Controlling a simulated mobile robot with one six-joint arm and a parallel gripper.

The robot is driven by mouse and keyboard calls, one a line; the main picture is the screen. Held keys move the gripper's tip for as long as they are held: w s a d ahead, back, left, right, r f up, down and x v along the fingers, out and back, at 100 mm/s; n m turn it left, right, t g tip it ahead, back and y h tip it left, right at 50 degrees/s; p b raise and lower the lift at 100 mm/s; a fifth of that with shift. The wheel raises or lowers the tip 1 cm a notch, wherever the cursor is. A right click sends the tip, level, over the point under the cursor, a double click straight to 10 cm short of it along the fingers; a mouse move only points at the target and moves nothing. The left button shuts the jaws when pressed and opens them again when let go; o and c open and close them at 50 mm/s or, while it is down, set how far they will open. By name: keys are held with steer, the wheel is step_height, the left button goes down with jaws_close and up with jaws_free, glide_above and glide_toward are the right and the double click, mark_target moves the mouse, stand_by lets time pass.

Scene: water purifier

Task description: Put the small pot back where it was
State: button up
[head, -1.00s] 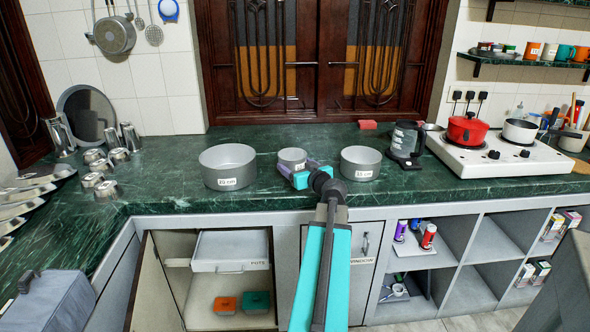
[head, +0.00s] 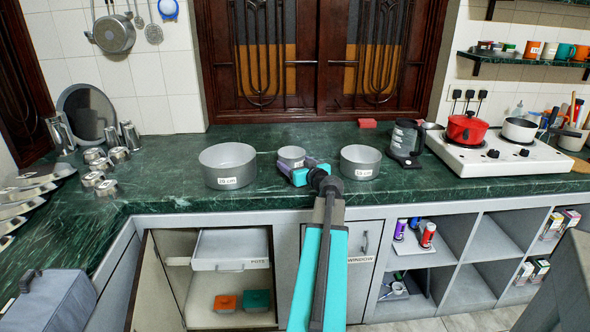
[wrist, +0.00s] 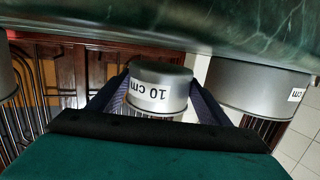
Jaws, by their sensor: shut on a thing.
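The small pot (head: 291,154) is a grey cylinder at the green counter between two larger grey pots. In the wrist view the small pot (wrist: 160,88) appears upside down with a "10 cm" label, between the two fingers. My gripper (head: 297,167) is shut on the small pot; it also shows in the wrist view (wrist: 158,100). The gripper hides part of the pot's near side, and I cannot tell whether its base touches the counter. Below, an open drawer (head: 231,264) labelled "POTS" sticks out of the open cabinet.
A large pot (head: 228,168) stands left of the small pot and a medium pot (head: 360,163) stands right. A kettle (head: 405,143) and a white stove (head: 505,155) are farther right. Metal cups (head: 101,168) stand at left. Orange and teal containers (head: 229,303) sit below the drawer.

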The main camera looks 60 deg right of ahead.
steer(key=shift+f, duration=1.15)
steer(key=shift+f, duration=0.2)
steer(key=o, duration=1.3)
steer(key=shift+c, duration=0.2)
steer(key=shift+r, duration=0.25)
steer(key=shift+s+a, duration=0.2)
steer(key=shift+s, duration=0.1)
steer(key=b+v, duration=0.1)
steer(key=v, duration=0.9)
steer(key=shift+s+a, duration=0.2)
steer(key=shift+s, duration=0.1)
steer(key=shift+s+a+r, duration=0.1)
steer(key=shift+s+a, duration=0.05)
steer(key=shift+s, duration=0.15)
steer(key=shift+r, duration=0.1)
